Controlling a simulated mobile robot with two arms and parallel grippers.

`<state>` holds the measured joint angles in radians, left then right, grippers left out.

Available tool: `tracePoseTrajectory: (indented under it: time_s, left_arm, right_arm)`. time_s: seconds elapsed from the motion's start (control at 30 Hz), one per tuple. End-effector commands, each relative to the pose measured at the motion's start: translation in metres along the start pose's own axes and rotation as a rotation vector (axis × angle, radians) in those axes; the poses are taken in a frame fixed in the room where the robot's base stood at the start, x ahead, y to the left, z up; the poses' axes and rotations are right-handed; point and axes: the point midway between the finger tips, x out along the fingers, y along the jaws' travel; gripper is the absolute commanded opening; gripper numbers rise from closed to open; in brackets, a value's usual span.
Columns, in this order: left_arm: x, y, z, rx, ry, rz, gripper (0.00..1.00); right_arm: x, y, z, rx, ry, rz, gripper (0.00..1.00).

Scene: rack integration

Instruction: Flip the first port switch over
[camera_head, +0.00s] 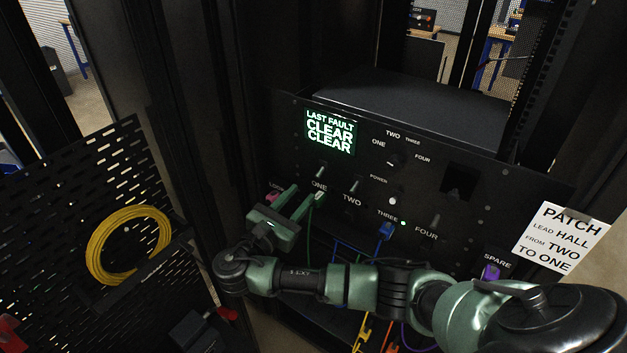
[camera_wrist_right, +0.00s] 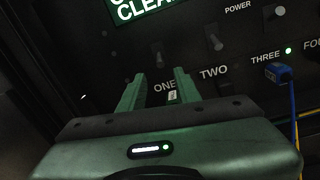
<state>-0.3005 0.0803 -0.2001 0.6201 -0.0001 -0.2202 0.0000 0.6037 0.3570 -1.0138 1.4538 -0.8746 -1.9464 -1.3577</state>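The black rack panel (camera_head: 345,165) carries a row of small toggle switches. The first port switch (camera_head: 320,173), above the label ONE, is a short lever; it also shows in the right wrist view (camera_wrist_right: 158,57). My right gripper (camera_head: 307,192) is in front of the panel at the ONE column. In the right wrist view its two green fingers (camera_wrist_right: 157,78) are apart, with nothing held between them. The switch appears just beyond the fingertips, roughly between them; I cannot tell if they touch it. The TWO switch (camera_head: 354,187) is to the right. My left gripper is not in view.
The display (camera_head: 331,131) reads LAST FAULT CLEAR CLEAR. A blue plug (camera_head: 385,231) sits under THREE, beside a lit green light, and a purple plug (camera_head: 491,271) under SPARE. Cables hang below the panel. A perforated board with a yellow cable coil (camera_head: 128,210) stands left.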

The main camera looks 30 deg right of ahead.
Motion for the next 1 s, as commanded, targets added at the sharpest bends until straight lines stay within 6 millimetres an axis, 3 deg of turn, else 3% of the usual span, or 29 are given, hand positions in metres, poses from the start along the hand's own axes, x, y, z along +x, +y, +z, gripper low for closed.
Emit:
tracePoseTrajectory:
  time_s: [0.43,0.83,0.97,1.0]
  left_arm:
    - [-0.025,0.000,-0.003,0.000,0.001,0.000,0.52]
    - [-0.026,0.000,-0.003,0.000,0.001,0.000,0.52]
    - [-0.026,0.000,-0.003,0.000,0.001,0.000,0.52]
    - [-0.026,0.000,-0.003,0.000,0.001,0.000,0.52]
  right_arm:
    - [0.064,0.000,0.002,-0.001,0.000,-0.001,0.33]
    - [0.074,0.000,-0.001,0.001,0.004,0.000,0.33]
    - [0.074,0.000,-0.001,0.001,0.004,0.000,0.00]
    - [0.074,0.000,-0.001,0.001,0.004,0.000,0.00]
